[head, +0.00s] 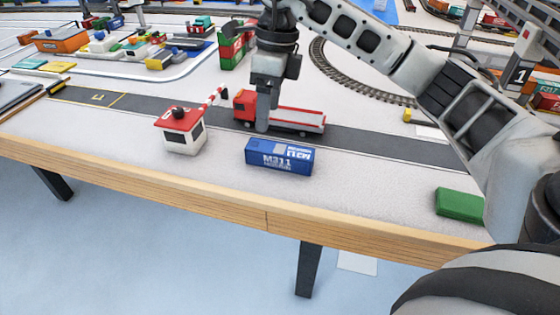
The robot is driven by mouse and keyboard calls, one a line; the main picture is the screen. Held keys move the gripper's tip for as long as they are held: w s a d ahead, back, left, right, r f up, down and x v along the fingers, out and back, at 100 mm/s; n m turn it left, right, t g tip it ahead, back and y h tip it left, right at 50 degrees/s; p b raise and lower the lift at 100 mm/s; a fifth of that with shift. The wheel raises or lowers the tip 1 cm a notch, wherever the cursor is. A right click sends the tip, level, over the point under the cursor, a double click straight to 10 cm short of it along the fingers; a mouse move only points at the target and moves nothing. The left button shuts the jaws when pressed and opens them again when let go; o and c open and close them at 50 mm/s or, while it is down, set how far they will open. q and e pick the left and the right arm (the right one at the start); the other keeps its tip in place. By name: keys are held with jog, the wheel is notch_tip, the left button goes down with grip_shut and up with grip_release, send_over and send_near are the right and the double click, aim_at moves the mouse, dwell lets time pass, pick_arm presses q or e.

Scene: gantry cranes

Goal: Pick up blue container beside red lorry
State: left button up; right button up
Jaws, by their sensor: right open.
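The blue container (279,156) with white lettering lies on the pale table surface, near the table's front edge. The red lorry (300,117), with a red cab and a pale flat bed, stands on the dark road just behind it. My right gripper (262,128) comes down from above, just behind the container's left part, and hides part of the lorry near its cab. It is open, and I see nothing held in it. Its fingers overlap one another from this side. My left gripper is out of view.
A small white gatehouse with a red roof (182,131) and a striped barrier (211,97) stands left of the container. A green block (459,205) lies to the right near the wooden table edge (230,208). Curved rail track (350,85) runs behind. The table between container and green block is clear.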

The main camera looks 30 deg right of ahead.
jog(key=d+r+h, duration=0.2)
jog(key=d, duration=0.2)
jog(key=b, duration=0.1)
send_over(283, 149)
jog(key=shift+m, duration=0.4)
jog(key=f, duration=0.9)
jog(key=shift+s+d+f, duration=0.2)
jog(key=shift+s+d, duration=0.05)
jog(key=shift+s, duration=0.15)
jog(key=shift+w+a+f+b, duration=0.1)
jog(key=shift+w+f, duration=0.05)
jog(key=shift+f, duration=0.9)
jog(key=shift+w+a+f+b, duration=0.1)
jog(key=shift+f, duration=0.95)
jog(key=shift+w+a+f+b, duration=0.1)
jog(key=shift+w+f, duration=0.05)
jog(key=shift+f, duration=0.9)
jog(key=c, duration=1.2)
